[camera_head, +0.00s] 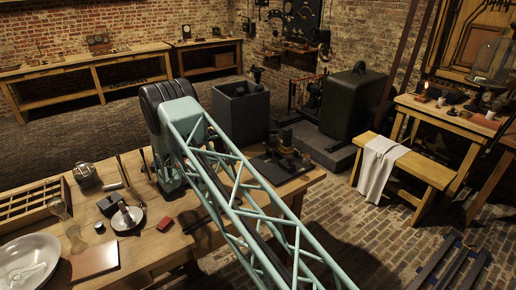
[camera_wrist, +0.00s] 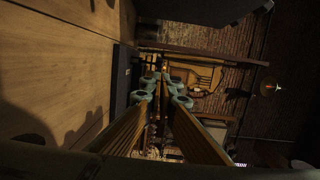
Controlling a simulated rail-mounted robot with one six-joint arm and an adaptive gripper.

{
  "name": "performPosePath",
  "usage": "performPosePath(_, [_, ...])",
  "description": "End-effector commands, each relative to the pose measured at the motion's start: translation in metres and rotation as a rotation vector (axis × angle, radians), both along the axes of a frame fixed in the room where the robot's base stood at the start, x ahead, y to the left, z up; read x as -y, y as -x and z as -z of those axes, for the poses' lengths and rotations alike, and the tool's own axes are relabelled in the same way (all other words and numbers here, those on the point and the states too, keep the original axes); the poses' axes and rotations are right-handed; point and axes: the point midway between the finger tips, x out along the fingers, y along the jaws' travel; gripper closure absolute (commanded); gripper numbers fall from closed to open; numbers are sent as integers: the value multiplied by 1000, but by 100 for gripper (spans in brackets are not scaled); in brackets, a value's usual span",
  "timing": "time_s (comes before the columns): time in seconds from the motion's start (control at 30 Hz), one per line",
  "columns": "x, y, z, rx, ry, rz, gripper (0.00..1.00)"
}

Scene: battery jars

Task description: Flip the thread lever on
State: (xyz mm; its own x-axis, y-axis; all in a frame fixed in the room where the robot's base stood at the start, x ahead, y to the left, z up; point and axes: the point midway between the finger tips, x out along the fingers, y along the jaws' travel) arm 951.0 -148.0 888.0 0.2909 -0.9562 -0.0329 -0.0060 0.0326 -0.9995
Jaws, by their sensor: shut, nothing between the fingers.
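My gripper (camera_wrist: 161,84) shows in the wrist view, its two long wooden-looking fingers meeting at teal tips near the middle. It is shut and nothing shows between the tips. In the head view my lattice arm crosses the workbench and I cannot make out the gripper there. A dark device on a flat base (camera_head: 283,160) stands at the bench's right end, partly behind my arm. I cannot pick out a thread lever for certain in either view. In the wrist view a dark block (camera_wrist: 121,80) lies just left of the fingertips; I cannot tell whether they touch.
A bench with cloth (camera_head: 382,166) is at right.

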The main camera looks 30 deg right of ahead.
Motion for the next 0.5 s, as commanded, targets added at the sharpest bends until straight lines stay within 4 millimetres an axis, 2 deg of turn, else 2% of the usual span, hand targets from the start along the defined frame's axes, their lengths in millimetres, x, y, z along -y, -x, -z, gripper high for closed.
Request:
performPosePath(0.27, [1,0,0,1,0,1,100])
performPosePath(0.5, [12,-3,1,1,0,2,100])
